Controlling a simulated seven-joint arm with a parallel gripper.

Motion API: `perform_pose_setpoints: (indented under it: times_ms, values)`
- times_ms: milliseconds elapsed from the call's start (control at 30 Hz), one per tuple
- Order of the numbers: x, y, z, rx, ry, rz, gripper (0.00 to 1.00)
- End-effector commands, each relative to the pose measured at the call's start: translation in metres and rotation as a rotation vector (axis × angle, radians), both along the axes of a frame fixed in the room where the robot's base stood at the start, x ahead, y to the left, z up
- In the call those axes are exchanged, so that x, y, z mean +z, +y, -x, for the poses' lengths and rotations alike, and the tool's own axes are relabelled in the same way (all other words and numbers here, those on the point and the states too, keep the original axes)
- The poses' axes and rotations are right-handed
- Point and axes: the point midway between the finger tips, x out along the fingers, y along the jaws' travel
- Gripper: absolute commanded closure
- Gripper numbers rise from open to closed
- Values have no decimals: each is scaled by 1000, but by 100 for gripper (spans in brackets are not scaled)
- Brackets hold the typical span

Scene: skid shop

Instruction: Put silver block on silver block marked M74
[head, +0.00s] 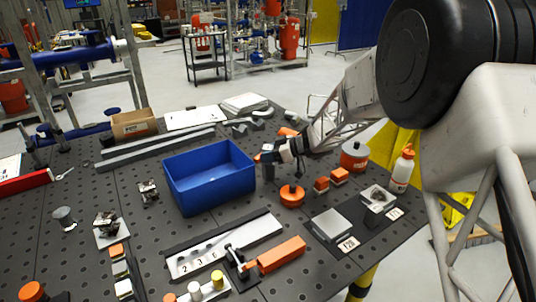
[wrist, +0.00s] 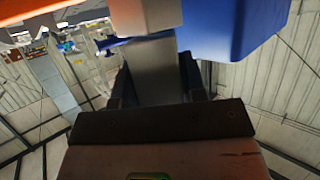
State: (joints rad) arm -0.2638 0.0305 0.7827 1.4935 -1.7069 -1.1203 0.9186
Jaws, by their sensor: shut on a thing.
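My gripper (head: 268,163) is at the right end of the blue bin, above the table, in the head view. It is shut on a silver block (wrist: 153,78), which shows between the two dark fingers in the wrist view. In the head view the held block is small and mostly hidden. Two silver blocks sit on a dark mat at the right: a flat one (head: 331,223) and one with a rounded recess or part on top (head: 378,196). Each has a white label in front; I cannot read for certain which says M74.
The open blue bin (head: 210,194) stands left of my gripper. An orange-handled clamp (head: 275,256) lies in front.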

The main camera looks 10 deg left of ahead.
Motion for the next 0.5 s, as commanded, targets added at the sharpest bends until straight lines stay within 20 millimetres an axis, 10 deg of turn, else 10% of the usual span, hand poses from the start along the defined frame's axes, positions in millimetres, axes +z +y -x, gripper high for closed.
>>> perform_pose_setpoints:
  times_ms: [233,267,500]
  values:
    - [-3,0,0,0,0,0,92]
    - [-3,0,0,0,0,0,59]
    - [-3,0,0,0,0,0,36]
